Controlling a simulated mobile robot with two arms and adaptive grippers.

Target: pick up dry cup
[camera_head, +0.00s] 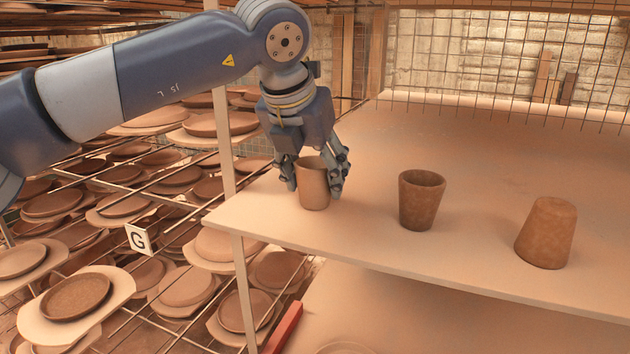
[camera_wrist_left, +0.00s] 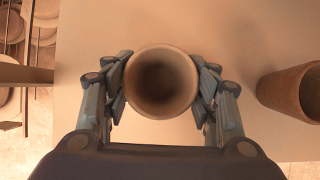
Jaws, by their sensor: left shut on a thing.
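A light brown clay cup (camera_head: 312,186) stands upright near the left end of the shelf board. My left gripper (camera_head: 318,180) comes down over it from above and is shut on it, with fingers on both sides. In the left wrist view the cup's round open mouth (camera_wrist_left: 161,82) sits between the fingertips of the left gripper (camera_wrist_left: 163,85). A second, darker cup (camera_head: 420,202) stands upright to the right, and its side shows in the left wrist view (camera_wrist_left: 290,90). A third dark cup (camera_head: 547,233) stands upside down farther right. My right gripper is not in view.
The pale shelf board (camera_head: 350,235) has free room behind the cups. A wire mesh (camera_head: 510,60) stands at the back. Left of the board, racks hold several clay plates (camera_head: 75,297), with a "G" sign (camera_head: 138,239) and a thin upright post (camera_head: 224,140) close to my arm.

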